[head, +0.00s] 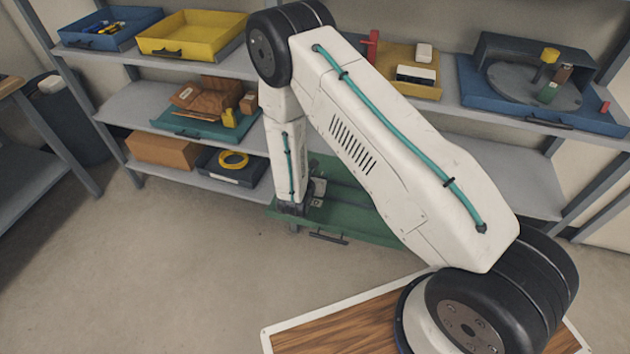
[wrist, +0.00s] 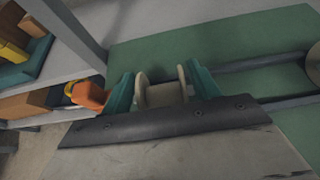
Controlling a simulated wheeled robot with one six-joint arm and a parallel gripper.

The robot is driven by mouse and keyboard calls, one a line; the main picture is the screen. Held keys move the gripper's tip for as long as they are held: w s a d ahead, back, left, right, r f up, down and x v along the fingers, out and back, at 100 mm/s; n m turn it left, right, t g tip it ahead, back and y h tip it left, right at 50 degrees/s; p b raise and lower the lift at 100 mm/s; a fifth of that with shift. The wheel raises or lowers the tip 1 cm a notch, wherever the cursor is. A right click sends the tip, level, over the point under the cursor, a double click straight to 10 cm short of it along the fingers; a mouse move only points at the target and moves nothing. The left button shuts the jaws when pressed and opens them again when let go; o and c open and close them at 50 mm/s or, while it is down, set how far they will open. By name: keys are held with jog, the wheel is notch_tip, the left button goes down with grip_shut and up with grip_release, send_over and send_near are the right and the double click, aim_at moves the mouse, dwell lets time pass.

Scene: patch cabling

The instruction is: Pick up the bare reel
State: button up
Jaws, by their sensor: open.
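The bare reel (wrist: 164,95) is a small beige spool with two flanges and no cable on it. In the wrist view it lies between the teal fingers of my gripper (wrist: 161,92), one finger on each side. The fingers are open; I cannot tell whether either touches the reel. Its lower part is hidden by the dark edge of my gripper. The reel is over the green tray (wrist: 245,35). In the head view my gripper (head: 293,210) reaches down at the left part of the green tray (head: 350,215), and the reel cannot be made out clearly.
A tan round thing (wrist: 314,66) sits at the right edge of the wrist view, by dark rails. A dark tray with a yellow ring (head: 233,160) and a cardboard box (head: 163,150) are left of the green tray. Shelves with trays stand above. The floor in front is clear.

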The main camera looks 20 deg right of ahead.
jog(key=c, duration=0.8)
jog(key=shift+o, duration=0.2)
jog(key=shift+r, duration=0.1)
